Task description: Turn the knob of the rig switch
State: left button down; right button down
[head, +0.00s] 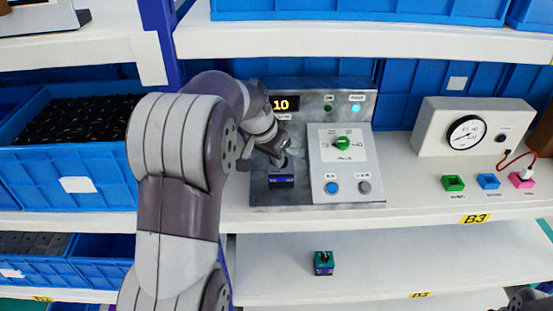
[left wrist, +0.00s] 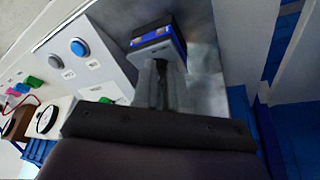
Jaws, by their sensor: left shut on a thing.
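The rig's metal panel (head: 300,95) stands on the shelf, with a white plate bearing a green knob (head: 341,144) with a light pointer. A blue-and-black block (head: 282,181) sits at the panel's lower left; it also shows in the left wrist view (left wrist: 176,42). My left gripper (head: 277,160) is at this block, left of the green knob and apart from it. In the left wrist view its fingers (left wrist: 162,80) are shut on a part of the block; the part between them is mostly hidden. My right gripper is not clearly seen.
A blue button (head: 331,187) and a grey button (head: 364,187) sit below the green knob. The display (head: 283,104) reads 10. A gauge box (head: 465,130) stands at right. A small teal block (head: 323,263) lies on the lower shelf. Blue bins (head: 70,165) are at left.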

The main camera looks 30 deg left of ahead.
pick_arm(q)
jog(key=shift+a+m+h+b, duration=0.2)
jog(key=shift+m+h+b, duration=0.1)
jog(key=shift+m, duration=0.4)
jog(key=shift+r, duration=0.1)
jog(key=c, duration=1.2)
grip_release()
jog(key=shift+o, duration=0.2)
